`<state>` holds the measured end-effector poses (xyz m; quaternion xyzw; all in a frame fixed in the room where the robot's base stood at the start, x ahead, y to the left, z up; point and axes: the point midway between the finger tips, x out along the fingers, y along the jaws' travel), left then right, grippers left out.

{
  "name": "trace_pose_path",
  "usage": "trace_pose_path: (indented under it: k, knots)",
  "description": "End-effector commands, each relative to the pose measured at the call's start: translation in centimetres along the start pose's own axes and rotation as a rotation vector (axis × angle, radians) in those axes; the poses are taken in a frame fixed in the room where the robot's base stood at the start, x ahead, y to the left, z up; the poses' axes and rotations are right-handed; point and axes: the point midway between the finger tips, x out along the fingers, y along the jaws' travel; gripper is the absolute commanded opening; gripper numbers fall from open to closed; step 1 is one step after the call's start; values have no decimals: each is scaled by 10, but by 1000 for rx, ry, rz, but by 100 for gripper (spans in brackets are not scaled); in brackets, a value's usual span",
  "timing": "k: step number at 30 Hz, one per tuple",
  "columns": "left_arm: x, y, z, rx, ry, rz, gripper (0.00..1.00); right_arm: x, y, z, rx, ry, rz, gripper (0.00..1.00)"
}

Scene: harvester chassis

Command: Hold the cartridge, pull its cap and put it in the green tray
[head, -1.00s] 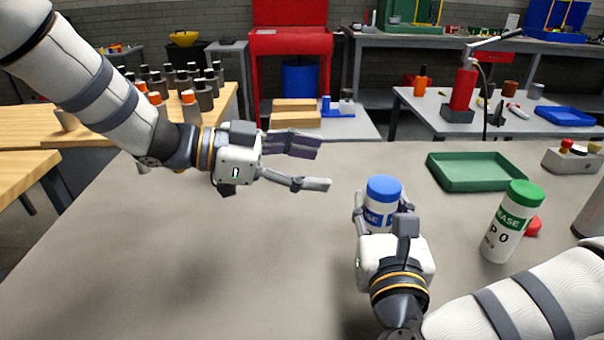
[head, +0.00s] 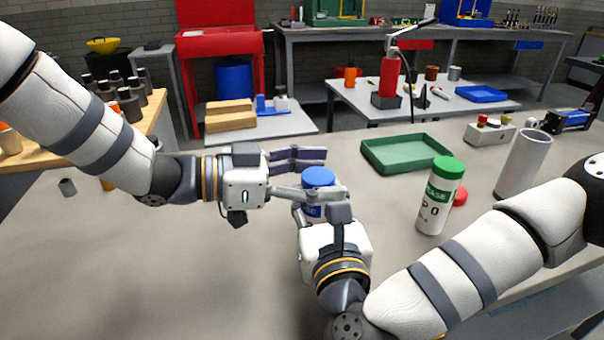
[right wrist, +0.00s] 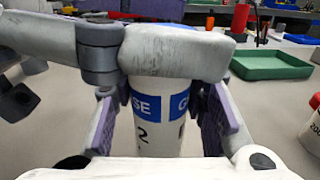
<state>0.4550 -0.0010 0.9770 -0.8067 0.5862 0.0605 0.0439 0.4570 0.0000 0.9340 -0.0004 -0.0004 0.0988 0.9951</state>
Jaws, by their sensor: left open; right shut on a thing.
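The blue-capped cartridge (right wrist: 160,135) stands upright, white with a blue label, between the fingers of my right gripper (head: 318,212), which is shut on its body. It also shows in the right wrist view, where my left finger hides its top. Its blue cap (head: 318,177) shows in the head view. My left gripper (head: 310,175) is open, with its fingers reaching in from the left at cap height, one on the far side and one on the near side of the cap. I cannot tell if they touch it. The green tray (head: 377,165) is empty, behind and to the right.
A green-capped cartridge (head: 435,210) stands upright to the right, with a red cap (head: 460,196) behind it. A grey metal tube (head: 524,165) and a button box (head: 488,136) stand farther right.

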Motion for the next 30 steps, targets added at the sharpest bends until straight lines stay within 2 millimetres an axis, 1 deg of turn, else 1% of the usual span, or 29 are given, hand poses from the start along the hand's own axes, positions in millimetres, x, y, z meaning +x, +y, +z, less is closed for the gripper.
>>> trace_pose_path:
  k: [4, 5, 6, 8, 9, 12, 30]
  knots:
    - [0, 0, 0, 0, 0, 0, 63, 0, 0, 0, 0, 1, -1, 0]
    - [0, 0, 0, 0, 0, 0, 57, 0, 0, 0, 0, 1, -1, 0]
    - [0, 0, 0, 0, 0, 0, 48, 0, 0, 0, 0, 1, 0, 0]
    - [0, 0, 0, 0, 0, 0, 34, 0, 0, 0, 0, 1, 0, 0]
    - [0, 0, 0, 1, 0, 0, 25, 0, 0, 0, 0, 1, 0, 0]
    - [0, 0, 0, 1, 0, 0, 5, 0, 0, 0, 0, 1, 0, 0]
    - [0, 0, 0, 1, 0, 0, 3, 0, 0, 0, 0, 1, -1, 0]
